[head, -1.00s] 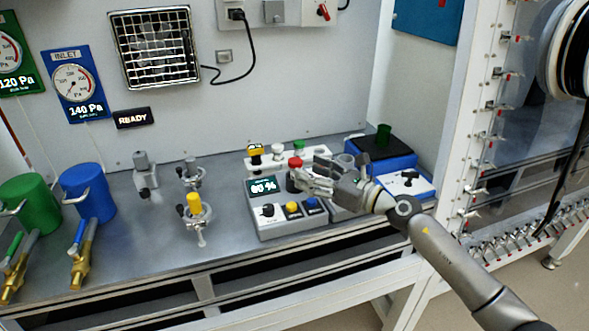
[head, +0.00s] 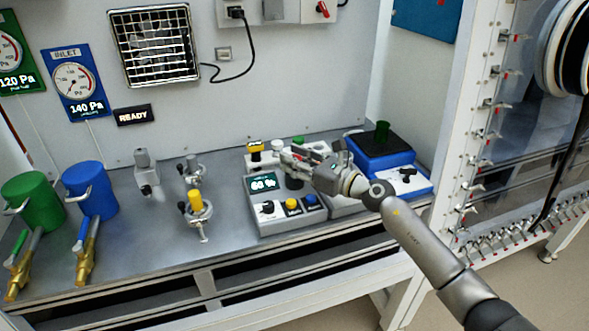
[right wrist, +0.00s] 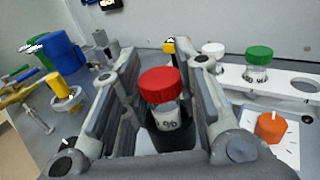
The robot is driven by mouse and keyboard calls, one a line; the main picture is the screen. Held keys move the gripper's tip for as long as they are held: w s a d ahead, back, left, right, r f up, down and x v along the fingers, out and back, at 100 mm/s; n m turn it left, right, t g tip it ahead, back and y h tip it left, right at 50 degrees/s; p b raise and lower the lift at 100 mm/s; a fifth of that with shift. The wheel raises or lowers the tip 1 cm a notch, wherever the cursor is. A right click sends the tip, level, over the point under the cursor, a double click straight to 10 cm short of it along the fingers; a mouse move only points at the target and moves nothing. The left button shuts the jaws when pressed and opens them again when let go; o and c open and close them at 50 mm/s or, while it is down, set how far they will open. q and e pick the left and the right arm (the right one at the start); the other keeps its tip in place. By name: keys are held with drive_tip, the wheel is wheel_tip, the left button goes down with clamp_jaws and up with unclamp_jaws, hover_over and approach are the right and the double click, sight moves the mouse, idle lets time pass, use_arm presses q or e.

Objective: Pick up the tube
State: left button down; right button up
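A tube with a red cap and a white label (right wrist: 164,112) stands in a dark round holder (right wrist: 172,138) in the right wrist view. My right gripper (right wrist: 156,60) is open, its fingers on either side of the tube with gaps beside the cap. In the head view my right gripper (head: 288,156) is over the grey control box (head: 262,214), above the dark holder (head: 294,181). The fingers partly hide the tube there. My left gripper is not in view.
Behind the holder is a white rack with white-capped (right wrist: 213,51) and green-capped (right wrist: 259,56) tubes and an empty hole. An orange knob (right wrist: 271,127) is close to the right finger. Clamp fittings (head: 196,206) stand left; a blue device (head: 381,158) stands right.

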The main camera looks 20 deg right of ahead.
drive_tip(key=shift+c, duration=1.2)
drive_tip(key=shift+r, duration=0.1)
